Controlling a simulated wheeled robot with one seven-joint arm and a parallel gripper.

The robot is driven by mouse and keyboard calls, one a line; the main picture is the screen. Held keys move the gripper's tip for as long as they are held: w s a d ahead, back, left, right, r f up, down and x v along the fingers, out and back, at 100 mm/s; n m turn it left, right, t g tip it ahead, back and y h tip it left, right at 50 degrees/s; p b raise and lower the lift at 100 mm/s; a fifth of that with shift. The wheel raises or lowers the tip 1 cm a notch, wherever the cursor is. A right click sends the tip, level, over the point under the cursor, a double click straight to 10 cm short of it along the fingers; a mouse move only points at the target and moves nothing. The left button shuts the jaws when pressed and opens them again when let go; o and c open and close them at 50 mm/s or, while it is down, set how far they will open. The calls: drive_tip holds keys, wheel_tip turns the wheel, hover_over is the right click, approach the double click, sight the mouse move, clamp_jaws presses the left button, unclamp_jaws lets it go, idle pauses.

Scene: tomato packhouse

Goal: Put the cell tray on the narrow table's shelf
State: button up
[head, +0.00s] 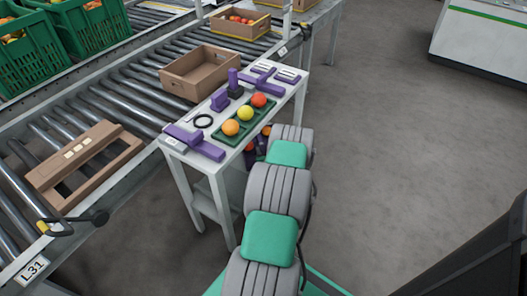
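The cell tray (222,137) is dark green and holds an orange, a yellow and a red tomato in a row. It is at the front right edge of the narrow table's (292,92) white top. I cannot tell whether it rests on the top or is just above it. The table's shelf (206,203) shows low between the legs, partly hidden. My grey and green arm reaches up to the table's right side. My gripper (258,143) is mostly hidden by the arm, near the tray's front edge; its fingers cannot be made out. Small orange-red and purple patches show there.
A roller conveyor (130,93) runs behind, carrying an empty brown box (199,82) and a brown carton (82,159). Green crates (92,31) stand at upper left. The floor (400,150) at right is clear.

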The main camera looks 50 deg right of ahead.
drive_tip(key=shift+o, duration=0.7)
drive_tip(key=shift+s, duration=0.1)
drive_tip(key=p+v, duration=0.3)
drive_tip(key=v, duration=0.4)
drive_tip(key=shift+r, duration=0.1)
drive_tip(key=shift+s+a, duration=0.2)
drive_tip(key=shift+a, duration=0.05)
